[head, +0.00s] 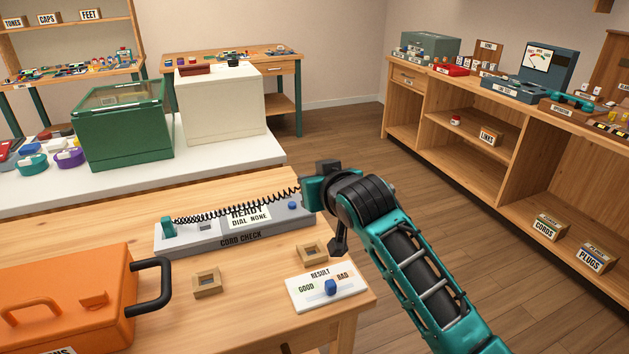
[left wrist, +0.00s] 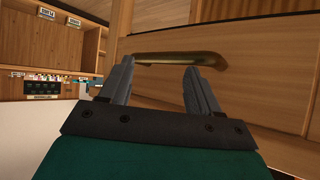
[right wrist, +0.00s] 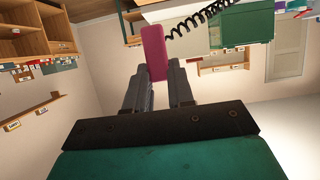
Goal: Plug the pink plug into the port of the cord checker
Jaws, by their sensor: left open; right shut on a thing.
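The pink plug (right wrist: 153,52) is between the fingers of my right gripper (right wrist: 157,75), which is shut on it. In the head view my right arm reaches to the right end of the grey cord checker (head: 180,241); the pink plug and fingertips are hidden there. A black coiled cord (head: 240,206) runs from a green plug (head: 168,228), upright at the checker's left end, to my right gripper. A dark port-like patch (head: 205,227) shows on the checker's top. My left gripper (left wrist: 158,70) is open and empty, facing a wooden front with a brass handle (left wrist: 180,57).
An orange case (head: 65,295) with a black handle stands left of the checker. Two small wooden holders (head: 207,283) and a white result card (head: 326,292) with a blue knob lie in front. The checker's sign reads "READY DIAL NONE". Bare table shows between them.

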